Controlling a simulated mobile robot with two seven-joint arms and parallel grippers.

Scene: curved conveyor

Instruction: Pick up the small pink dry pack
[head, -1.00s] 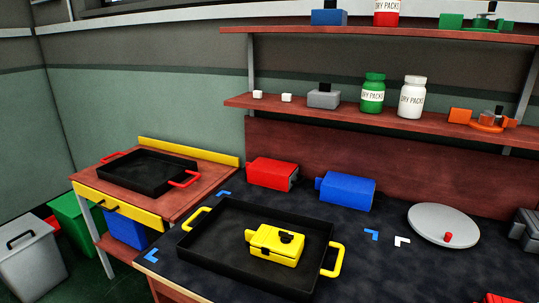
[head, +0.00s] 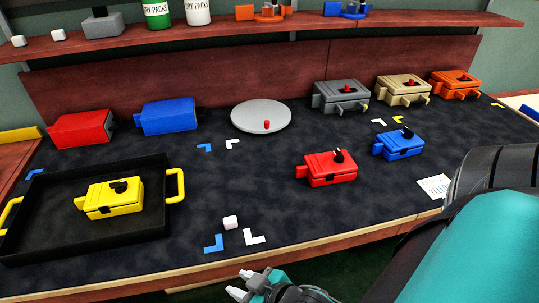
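I see no clearly pink pack. A small pale, whitish cube (head: 230,222) lies on the dark worktop right of the black tray, just behind blue and white corner marks. Two similar small pale cubes, one on the left (head: 18,41) and one beside it (head: 58,35), sit on the shelf. My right gripper (head: 241,284) is at the bottom edge, in front of the table edge and below the cube, apart from it. Its fingertips are spread with nothing between them. My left gripper is out of view.
The black tray (head: 40,245) with yellow handles holds a yellow box (head: 110,198). Red (head: 328,170) and blue (head: 400,146) boxes stand right of centre. A grey disc (head: 261,117) lies behind. The worktop around the pale cube is clear.

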